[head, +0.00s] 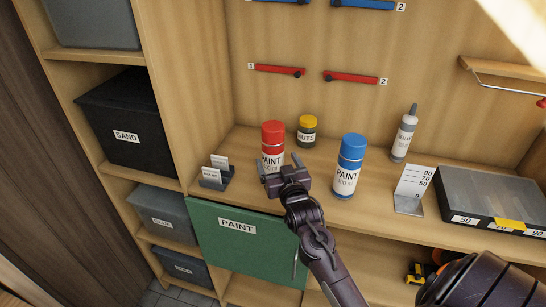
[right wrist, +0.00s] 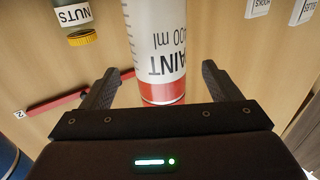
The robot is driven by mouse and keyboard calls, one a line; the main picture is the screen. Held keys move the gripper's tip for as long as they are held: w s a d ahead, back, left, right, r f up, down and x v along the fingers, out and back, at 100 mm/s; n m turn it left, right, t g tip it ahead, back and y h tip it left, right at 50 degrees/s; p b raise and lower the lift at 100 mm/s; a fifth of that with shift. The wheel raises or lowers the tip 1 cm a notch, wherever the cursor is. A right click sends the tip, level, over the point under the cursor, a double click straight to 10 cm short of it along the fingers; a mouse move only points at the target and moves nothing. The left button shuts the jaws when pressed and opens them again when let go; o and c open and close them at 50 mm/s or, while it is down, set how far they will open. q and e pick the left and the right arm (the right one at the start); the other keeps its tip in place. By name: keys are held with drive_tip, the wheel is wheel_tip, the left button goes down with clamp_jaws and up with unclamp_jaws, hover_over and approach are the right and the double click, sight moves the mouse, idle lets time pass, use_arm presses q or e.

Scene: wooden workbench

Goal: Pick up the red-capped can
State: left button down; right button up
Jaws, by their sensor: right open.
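The red-capped can (head: 272,136) stands upright on the bench, with a white body marked PAINT 400 ml. My right gripper (head: 280,164) is open at the can's near side and hides its lower part. In the right wrist view the can (right wrist: 156,45) appears upside down, between the two spread fingers of the gripper (right wrist: 160,68), with a visible gap on each side. Whether the fingertips reach past the can's sides is hard to tell. My left gripper is not in view.
A yellow-lidded NUTS jar (head: 307,133) stands behind the can to the right. A blue-capped paint can (head: 350,166) is to the right, with a solvent bottle (head: 403,137) beyond it. A small card holder (head: 216,176) is to the left. A green PAINT door (head: 250,250) is below.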

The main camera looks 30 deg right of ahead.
drive_tip(key=x, duration=0.1)
drive_tip(key=p+x, duration=0.1)
drive_tip(key=x, duration=0.1)
drive_tip(key=p+x, duration=0.1)
drive_tip(key=shift+w+d+r, duration=0.1)
drive_tip(key=shift+w+r, duration=0.15)
drive_tip(key=shift+w+d+f, duration=0.1)
drive_tip(key=shift+w+f, duration=0.05)
drive_tip(key=shift+w, duration=0.25)
drive_tip(key=shift+s, duration=0.1)
drive_tip(key=c, duration=1.2)
drive_tip(key=shift+c, duration=0.5)
